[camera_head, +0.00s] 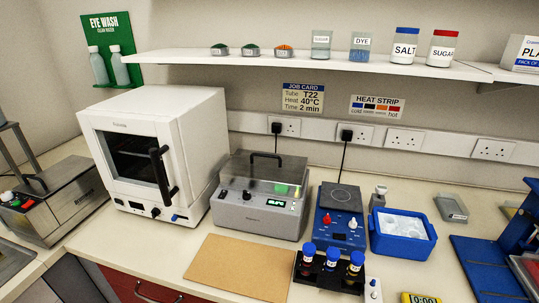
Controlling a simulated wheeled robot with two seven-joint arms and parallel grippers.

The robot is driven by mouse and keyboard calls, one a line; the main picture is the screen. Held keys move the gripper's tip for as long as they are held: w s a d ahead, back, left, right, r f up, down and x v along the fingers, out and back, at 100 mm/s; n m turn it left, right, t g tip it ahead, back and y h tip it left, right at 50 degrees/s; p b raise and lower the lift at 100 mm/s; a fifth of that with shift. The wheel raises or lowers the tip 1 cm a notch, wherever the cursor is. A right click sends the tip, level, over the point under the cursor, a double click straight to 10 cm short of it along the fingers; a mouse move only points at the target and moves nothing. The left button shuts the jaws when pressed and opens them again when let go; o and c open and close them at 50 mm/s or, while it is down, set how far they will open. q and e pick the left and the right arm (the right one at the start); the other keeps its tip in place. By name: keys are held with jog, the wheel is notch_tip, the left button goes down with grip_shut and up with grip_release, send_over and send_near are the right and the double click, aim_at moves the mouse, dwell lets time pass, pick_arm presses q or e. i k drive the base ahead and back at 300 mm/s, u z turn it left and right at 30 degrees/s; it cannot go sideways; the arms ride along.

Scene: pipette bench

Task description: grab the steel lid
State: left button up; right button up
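A steel lid (60,180) with a dark handle (36,183) appears to lie on top of the steel box unit (72,212) at the far left. The unit has a red and a green control on its front panel, and a grey frame partly hides its left side. A second box unit (255,215) in the middle has a clear-looking cover (262,172) with a black handle and a green display. Neither of my grippers shows in this view.
A white oven (190,130) stands between the two units, its door shut. A brown mat (240,268) lies in front. A rack of dark tubes (328,272), a blue hotplate (340,215) and a blue ice tub (402,240) stand to the right. A shelf (300,63) runs above.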

aim_at(268, 173)
jog(key=u, duration=1.45)
jog(key=k, duration=1.15)
jog(key=z, duration=1.95)
jog(key=i, duration=0.5)
jog(key=u, duration=0.1)
